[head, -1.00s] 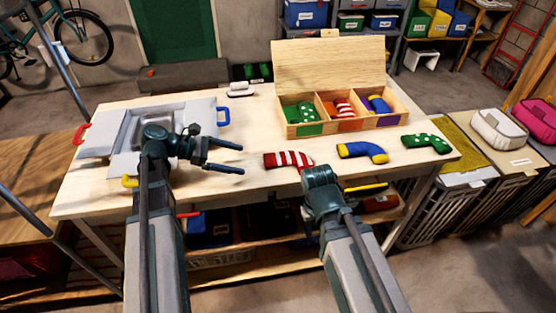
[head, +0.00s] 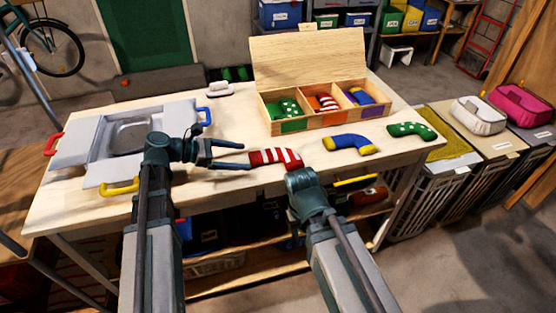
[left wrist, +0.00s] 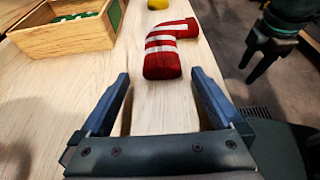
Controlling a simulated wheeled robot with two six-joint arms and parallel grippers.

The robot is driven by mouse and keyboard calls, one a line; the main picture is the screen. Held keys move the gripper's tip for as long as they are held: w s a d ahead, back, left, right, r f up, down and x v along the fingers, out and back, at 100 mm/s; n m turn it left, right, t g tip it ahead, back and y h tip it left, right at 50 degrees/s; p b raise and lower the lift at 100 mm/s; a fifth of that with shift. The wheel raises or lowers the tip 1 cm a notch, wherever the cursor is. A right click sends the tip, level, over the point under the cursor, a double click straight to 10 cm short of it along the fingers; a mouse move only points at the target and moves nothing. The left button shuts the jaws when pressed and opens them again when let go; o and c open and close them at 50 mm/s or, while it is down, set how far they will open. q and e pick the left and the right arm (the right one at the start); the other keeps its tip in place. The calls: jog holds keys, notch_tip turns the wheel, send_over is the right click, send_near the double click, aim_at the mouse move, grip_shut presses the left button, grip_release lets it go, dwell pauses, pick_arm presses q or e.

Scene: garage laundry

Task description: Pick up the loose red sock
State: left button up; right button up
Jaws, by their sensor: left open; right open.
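The loose red sock (head: 275,157) has white stripes and lies on the wooden table in front of the divided box. It also shows in the left wrist view (left wrist: 163,66), just beyond my fingertips. My left gripper (head: 246,155) is open and empty, low over the table, its fingers pointing right at the sock's near end. In the left wrist view the open fingers (left wrist: 160,85) stand to either side of the line to the sock. My right gripper (head: 318,185) is at the table's front edge below the sock; its fingers are mostly hidden in the head view.
The wooden box (head: 322,118) holds green, red and blue-yellow socks in three compartments. A blue-yellow sock (head: 347,143) and a green dotted sock (head: 411,130) lie to the right.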

aim_at(254, 156)
pick_arm(q)
jog(key=shift+r+b+x, duration=0.2)
jog(key=shift+b+x, duration=0.1)
jog(key=shift+x, duration=1.05)
jog(key=shift+r+b+x, duration=0.25)
jog(key=shift+x, duration=1.05)
jog(key=shift+s+d, duration=0.1)
jog(key=shift+d, duration=0.1)
jog(key=c, duration=1.4)
